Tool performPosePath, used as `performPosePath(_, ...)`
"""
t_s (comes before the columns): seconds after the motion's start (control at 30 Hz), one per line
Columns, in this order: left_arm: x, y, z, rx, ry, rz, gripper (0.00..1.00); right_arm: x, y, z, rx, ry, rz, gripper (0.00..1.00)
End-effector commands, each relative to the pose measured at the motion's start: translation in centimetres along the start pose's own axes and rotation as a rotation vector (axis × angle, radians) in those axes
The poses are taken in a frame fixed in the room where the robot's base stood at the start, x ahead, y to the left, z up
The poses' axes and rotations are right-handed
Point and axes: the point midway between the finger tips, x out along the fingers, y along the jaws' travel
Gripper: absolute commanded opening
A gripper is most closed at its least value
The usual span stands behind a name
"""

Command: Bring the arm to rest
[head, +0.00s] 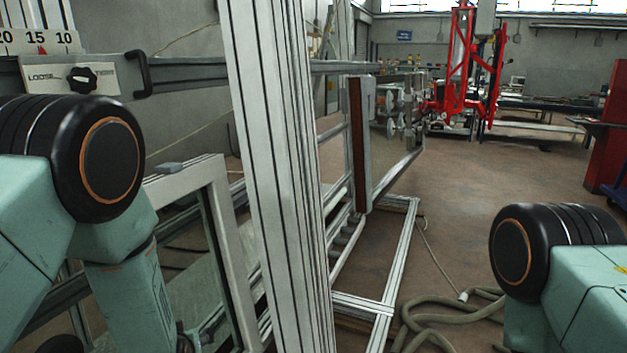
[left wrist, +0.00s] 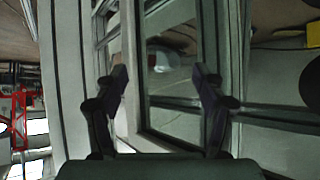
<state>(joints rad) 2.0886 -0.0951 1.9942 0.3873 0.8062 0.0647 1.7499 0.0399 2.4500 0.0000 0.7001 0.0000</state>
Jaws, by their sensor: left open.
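My left arm (head: 115,255) comes in from the left in the head view, its forearm pointing down past the bottom edge. In the left wrist view my left gripper (left wrist: 161,80) is open, its two dark fingers wide apart. I see nothing held between them. A pale window frame (left wrist: 128,60) with a glass pane lies behind the fingers; the gap to it is hard to judge. The same kind of frame (head: 236,250) stands right of my left forearm in the head view. My right arm (head: 560,270) shows at the lower right; its gripper is out of view.
A tall aluminium post (head: 277,180) stands upright between my arms. A horizontal rail (head: 190,75) with a clamp knob (head: 84,80) runs behind my left arm. A hose (head: 440,318) lies on the floor near my right arm. Open floor (head: 490,190) extends beyond, toward a red machine (head: 470,70).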

Motion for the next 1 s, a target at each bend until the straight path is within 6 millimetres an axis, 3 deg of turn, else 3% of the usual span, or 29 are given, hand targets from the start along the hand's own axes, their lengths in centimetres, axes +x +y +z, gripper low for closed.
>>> performPosePath(0.03,-0.8,-0.9,3.5,0.050,-0.081,0.007,0.70,0.0,0.0,0.0,0.000,0.000,0.000,0.70)
performPosePath(0.2,-4.8,-3.4,13.6,0.197,-0.337,0.054,0.70,0.0,0.0,0.0,0.000,0.000,0.000,0.70)
performPosePath(0.4,-12.0,-6.5,23.9,0.301,-0.630,0.116,0.70,0.0,0.0,0.0,0.000,0.000,0.000,0.70)
performPosePath(0.5,-15.9,-8.0,27.8,0.316,-0.755,0.133,0.70,0.0,0.0,0.0,0.000,0.000,0.000,0.70)
performPosePath(0.6,-18.8,-9.3,30.4,0.312,-0.845,0.125,0.70,0.0,0.0,0.0,0.000,0.000,0.000,0.70)
performPosePath(0.7,-19.9,-10.2,32.2,0.299,-0.894,0.111,0.70,0.0,0.0,0.0,0.000,0.000,0.000,0.70)
performPosePath(1.0,-20.3,-10.5,32.9,0.298,-0.911,0.106,0.70,0.0,0.0,0.0,0.000,0.000,0.000,0.70)
